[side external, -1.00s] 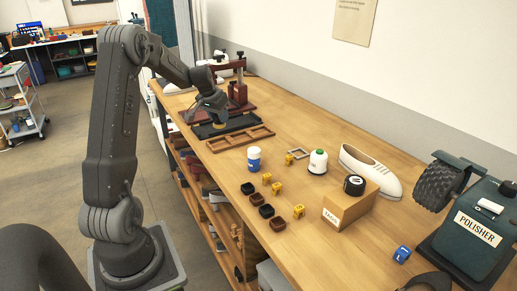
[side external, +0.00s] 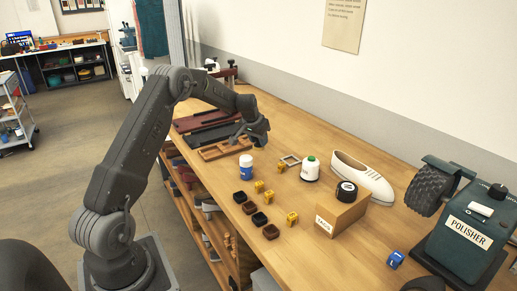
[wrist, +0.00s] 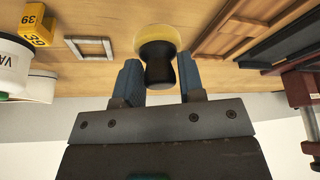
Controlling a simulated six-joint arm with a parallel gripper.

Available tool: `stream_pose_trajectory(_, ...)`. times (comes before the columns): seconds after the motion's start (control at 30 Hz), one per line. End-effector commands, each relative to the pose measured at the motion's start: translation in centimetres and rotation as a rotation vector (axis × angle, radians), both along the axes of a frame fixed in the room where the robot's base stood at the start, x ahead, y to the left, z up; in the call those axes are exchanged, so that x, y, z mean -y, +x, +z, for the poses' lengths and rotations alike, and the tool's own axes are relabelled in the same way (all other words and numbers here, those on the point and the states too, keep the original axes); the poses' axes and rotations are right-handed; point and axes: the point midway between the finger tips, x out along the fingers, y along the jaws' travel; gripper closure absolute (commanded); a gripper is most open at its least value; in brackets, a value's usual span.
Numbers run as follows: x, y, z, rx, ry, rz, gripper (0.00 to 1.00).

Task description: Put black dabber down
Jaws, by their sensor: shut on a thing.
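In the wrist view, the black dabber (wrist: 160,68) has a dark waisted handle and a pale yellow round head. It sits between the two blue-grey fingers of my gripper (wrist: 158,85), which is shut on its handle, with the head pointing away from the palm. In the side view, my gripper (side external: 243,138) is low over the bench, near the right end of the wooden divided tray (side external: 224,149). The dabber is too small and covered to make out clearly there. Whether its head touches anything cannot be told.
Several small dark dishes (side external: 250,207) and yellow numbered blocks (side external: 292,219) line the bench front. A square frame (side external: 290,160), white jar (side external: 310,170), tack box (side external: 335,217) and white shoe (side external: 370,180) are right.

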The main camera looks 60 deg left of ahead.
Motion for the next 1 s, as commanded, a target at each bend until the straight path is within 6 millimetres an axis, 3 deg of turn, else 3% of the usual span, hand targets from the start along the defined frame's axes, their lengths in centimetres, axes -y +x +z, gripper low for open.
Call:
stream_pose_trajectory(0.3,0.0,-0.1,-3.8,-0.002,-0.003,0.001,0.86)
stream_pose_trajectory(0.7,0.0,0.0,-4.3,0.000,0.000,0.001,0.86)
stream_pose_trajectory(0.73,0.0,0.0,-4.3,0.000,0.000,0.001,0.62)
stream_pose_trajectory(1.0,0.0,0.0,-4.3,0.000,0.000,0.001,0.38)
